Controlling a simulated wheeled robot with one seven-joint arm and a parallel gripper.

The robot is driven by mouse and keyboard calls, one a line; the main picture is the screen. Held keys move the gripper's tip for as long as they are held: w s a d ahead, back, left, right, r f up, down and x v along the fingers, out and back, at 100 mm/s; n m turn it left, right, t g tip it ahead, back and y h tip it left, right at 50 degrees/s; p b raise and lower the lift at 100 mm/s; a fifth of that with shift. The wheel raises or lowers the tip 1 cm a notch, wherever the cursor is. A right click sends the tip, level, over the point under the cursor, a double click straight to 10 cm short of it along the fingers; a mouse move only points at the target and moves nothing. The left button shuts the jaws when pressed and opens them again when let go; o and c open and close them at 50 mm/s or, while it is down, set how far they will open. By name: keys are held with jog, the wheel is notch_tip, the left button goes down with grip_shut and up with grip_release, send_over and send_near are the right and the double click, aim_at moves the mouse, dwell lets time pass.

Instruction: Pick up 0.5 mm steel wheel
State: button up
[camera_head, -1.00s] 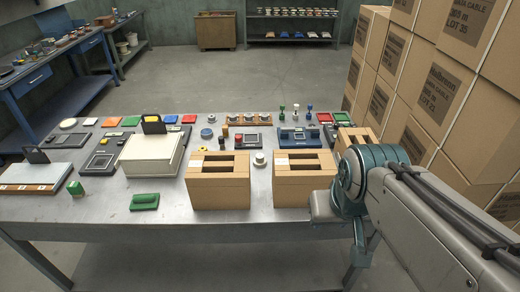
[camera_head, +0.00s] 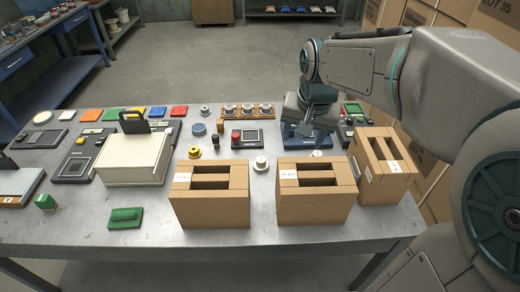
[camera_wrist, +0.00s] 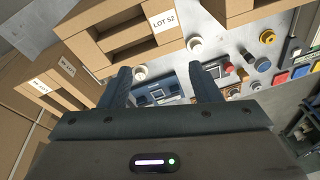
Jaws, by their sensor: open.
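No label reading 0.5 mm is legible, so I cannot tell which wheel is the steel one. One pale spool (camera_head: 261,163) stands between two cardboard boxes; it also shows in the wrist view (camera_wrist: 194,43). Another pale spool (camera_head: 317,154) is partly hidden behind the middle box; in the wrist view (camera_wrist: 140,72) it shows just beyond the gap between my fingers, nearer the left one. Several spools sit on a wooden rack (camera_head: 247,119), and a grey one (camera_head: 205,110) stands left of it. My gripper (camera_wrist: 160,78) is open and empty, above the blue device (camera_head: 292,132).
Cardboard boxes with slots (camera_head: 210,208), (camera_head: 316,205) and (camera_head: 377,183) line the table's front. A yellow spool (camera_head: 194,152) and a small screen device (camera_head: 250,138) stand behind them. Stacked cartons (camera_head: 387,12) rise at right.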

jog(key=w+a+f+m+b, duration=0.2)
jog(key=w+a+f, duration=0.3)
jog(key=w, duration=0.5)
jog(key=m+g+h, duration=0.1)
jog(key=m, duration=0.1)
send_over(261, 160)
jog(key=f, duration=1.4)
jog(key=shift+a, duration=0.2)
jog(key=shift+d+f+p, duration=0.1)
jog(key=shift+f+p, duration=0.35)
jog(key=shift+f, duration=2.65)
jog(key=c, duration=1.1)
